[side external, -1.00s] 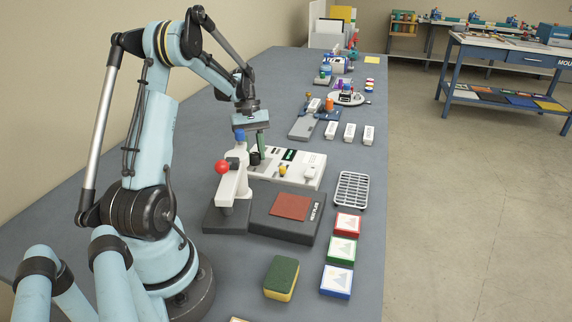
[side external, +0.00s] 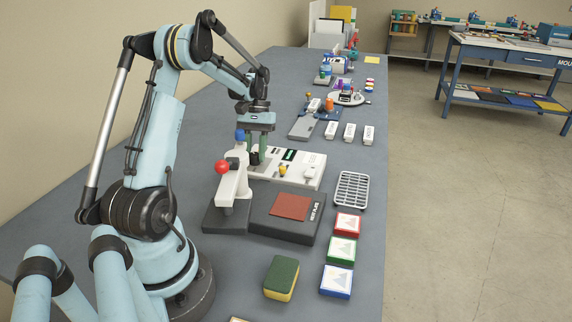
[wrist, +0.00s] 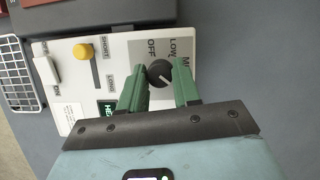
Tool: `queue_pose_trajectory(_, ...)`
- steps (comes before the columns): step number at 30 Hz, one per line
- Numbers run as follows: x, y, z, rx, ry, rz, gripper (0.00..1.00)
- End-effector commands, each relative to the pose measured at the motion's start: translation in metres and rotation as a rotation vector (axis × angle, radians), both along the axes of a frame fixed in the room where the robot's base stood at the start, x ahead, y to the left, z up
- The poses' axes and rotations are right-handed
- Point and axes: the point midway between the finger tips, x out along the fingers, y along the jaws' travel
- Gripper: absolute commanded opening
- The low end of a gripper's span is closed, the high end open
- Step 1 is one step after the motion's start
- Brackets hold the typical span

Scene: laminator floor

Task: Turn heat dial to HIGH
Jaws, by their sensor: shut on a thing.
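The heat dial (wrist: 160,73) is a round dark knob on a grey label patch of the white control panel (wrist: 65,76) in the wrist view. OFF, LOW and part of MED are printed around it. My gripper (wrist: 160,71) has its two green fingers on either side of the dial, shut on it. The dial's pointer setting is hard to read. In the side view my gripper (side external: 257,156) is down at the far-left end of the panel (side external: 300,178), and the dial cannot be made out there.
A press with a red ball-ended lever (side external: 222,167) stands just in front of the panel. A yellow SHORT/LONG slider (wrist: 82,51) and a white switch (wrist: 46,62) share the panel. A wire rack (side external: 351,190) lies to the right.

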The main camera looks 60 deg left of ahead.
Motion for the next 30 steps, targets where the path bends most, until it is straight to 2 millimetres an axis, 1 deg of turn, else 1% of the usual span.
queue_pose_trajectory(8, 0.000, 0.000, 0.000, -0.001, -0.001, -0.001, 0.01)
queue_pose_trajectory(9, 0.000, 0.000, 0.000, -0.001, -0.001, -0.001, 0.33)
queue_pose_trajectory(13, 0.000, 0.000, 0.000, -0.001, -0.001, -0.001, 0.53)
queue_pose_trajectory(14, 0.000, 0.000, 0.000, -0.001, -0.001, -0.001, 0.56)
queue_pose_trajectory(23, 0.000, 0.000, 0.001, -0.001, -0.001, 0.000, 0.56)
queue_pose_trajectory(26, 0.002, 0.002, 0.006, -0.001, -0.001, 0.000, 0.56)
queue_pose_trajectory(30, 0.006, 0.007, 0.023, -0.001, -0.001, 0.000, 0.56)
